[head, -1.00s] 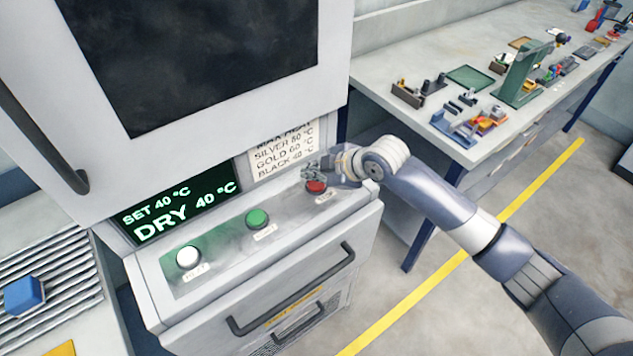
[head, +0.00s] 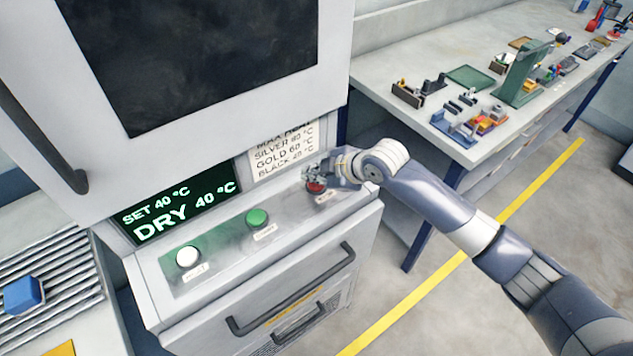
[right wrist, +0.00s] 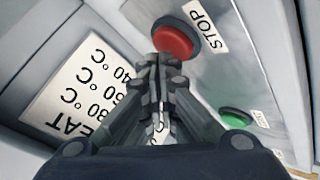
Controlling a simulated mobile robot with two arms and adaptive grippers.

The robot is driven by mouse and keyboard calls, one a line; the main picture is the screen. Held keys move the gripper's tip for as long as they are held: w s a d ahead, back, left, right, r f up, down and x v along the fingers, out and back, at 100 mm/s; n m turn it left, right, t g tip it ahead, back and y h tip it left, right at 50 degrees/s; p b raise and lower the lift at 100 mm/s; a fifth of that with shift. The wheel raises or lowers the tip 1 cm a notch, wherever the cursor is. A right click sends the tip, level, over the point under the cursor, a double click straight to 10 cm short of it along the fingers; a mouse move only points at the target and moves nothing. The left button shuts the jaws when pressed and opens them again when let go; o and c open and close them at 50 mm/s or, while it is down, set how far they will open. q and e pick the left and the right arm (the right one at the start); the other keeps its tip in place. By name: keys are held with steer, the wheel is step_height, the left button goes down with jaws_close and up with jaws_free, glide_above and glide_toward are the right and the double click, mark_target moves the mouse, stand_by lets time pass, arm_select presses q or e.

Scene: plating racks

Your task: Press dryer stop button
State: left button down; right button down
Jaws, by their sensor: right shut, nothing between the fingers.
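The red stop button (head: 316,187) sits at the right end of the dryer's sloped control panel (head: 215,250). It also shows in the right wrist view (right wrist: 176,38), beside a label reading STOP. My right gripper (head: 312,172) is shut and empty. Its fingertips (right wrist: 158,62) are at the near edge of the red button in the wrist view; I cannot tell whether they touch it. The dryer display (head: 180,205) reads SET 40 °C and DRY 40 °C. My left gripper is not in view.
A green button (head: 257,218) and a white button (head: 188,256) are on the same panel. A heat sign (head: 284,155) stands behind it. A drawer handle (head: 295,290) juts out below. A workbench (head: 400,55) with several parts is at the right.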

mark_target(315, 185)
steer(key=shift+f, duration=0.5)
stand_by(0.9)
steer(key=shift+r, duration=0.1)
steer(key=shift+r+p, duration=0.7)
steer(key=shift+r, duration=0.15)
step_height(315, 185, up, 5)
steer(key=p, duration=0.4)
steer(key=shift+p, duration=0.35)
stand_by(0.3)
